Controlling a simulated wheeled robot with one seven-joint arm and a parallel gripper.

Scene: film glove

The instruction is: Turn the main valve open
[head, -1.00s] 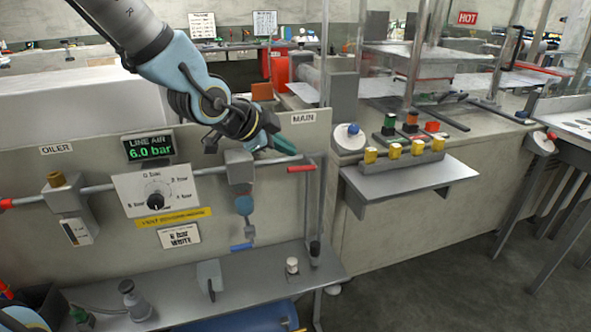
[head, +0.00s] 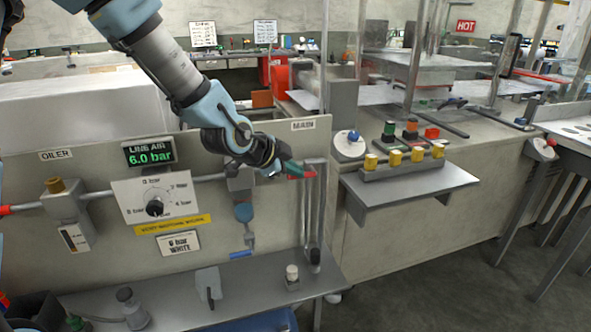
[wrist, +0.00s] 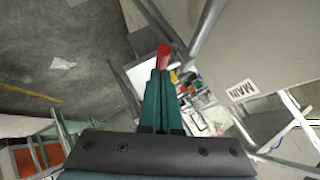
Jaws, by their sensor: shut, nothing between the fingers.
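The main valve's red handle (head: 302,176) lies roughly level at the right end of the panel's pipe, below the MAIN sign (head: 303,125). My gripper (head: 290,168) is at the handle's left part, its green fingers shut together and covering part of it. In the wrist view the red handle (wrist: 163,54) shows just beyond the tips of the shut fingers (wrist: 160,90). Whether the fingers touch it, I cannot tell. The LINE AIR display (head: 149,153) reads 6.0 bar in green.
A dial plate (head: 155,197) and the oiler (head: 66,205) are on the panel to the left. A grey shelf (head: 260,285) runs below. Upright grey posts (head: 313,205) stand close to the handle. A side shelf (head: 410,184) with yellow-topped pieces is at right.

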